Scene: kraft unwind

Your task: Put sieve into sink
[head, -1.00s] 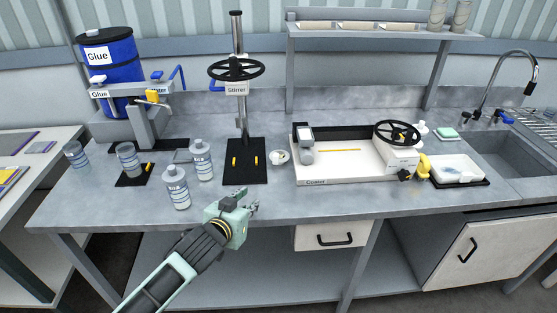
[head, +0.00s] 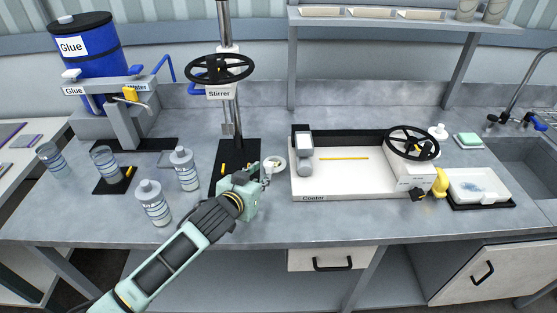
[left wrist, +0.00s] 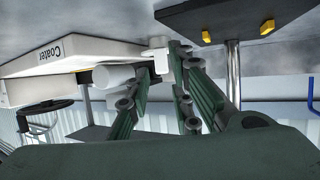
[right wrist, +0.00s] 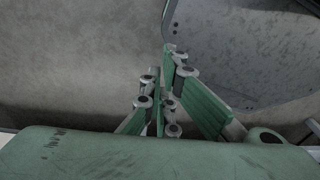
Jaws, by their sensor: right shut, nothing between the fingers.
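The sieve seems to be the small white round piece (head: 276,163) on the bench between the stirrer base and the coater. My left gripper (head: 264,177) is right at its near side. In the left wrist view, the fingers of my left gripper (left wrist: 162,85) stand apart, with a white part (left wrist: 164,66) at their tips; I cannot tell whether they touch it. The sink (head: 525,165) is at the far right of the bench, cut off by the picture edge. My right gripper (right wrist: 160,105) is shut and empty in the right wrist view, over grey surfaces.
The stirrer (head: 232,150) with its handwheel stands just left of the sieve. The coater (head: 340,185) is to the right. A white tray (head: 480,199), a yellow item (head: 440,181) and a green sponge (head: 468,140) lie towards the sink. Bottles (head: 153,203) stand left.

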